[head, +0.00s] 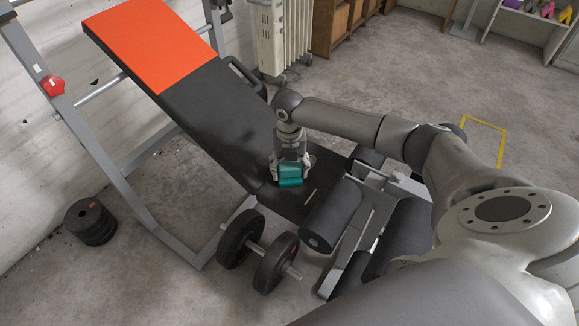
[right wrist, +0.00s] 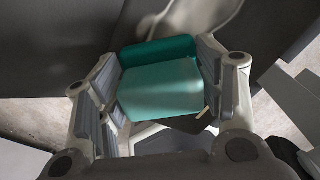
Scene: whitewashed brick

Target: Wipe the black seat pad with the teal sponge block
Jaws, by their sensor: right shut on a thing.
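The teal sponge block (head: 290,182) is at the lower part of the black seat pad (head: 228,125), low over or on its surface; I cannot tell whether it touches. My right gripper (head: 289,175) is shut on the sponge, its fingers on either side. In the right wrist view the sponge (right wrist: 162,85) sits between the two ribbed fingers of the right gripper (right wrist: 160,90), with dark padding beyond it. A small light stick-like mark (head: 310,196) lies on the pad right of the sponge. My left gripper is not in view.
An orange pad (head: 150,42) covers the bench's upper end. Black rollers (head: 331,214) and weight plates (head: 240,238) stand at the lower end. Stacked plates (head: 90,222) lie on the floor at left. A white radiator (head: 284,38) stands behind. Floor at right is open.

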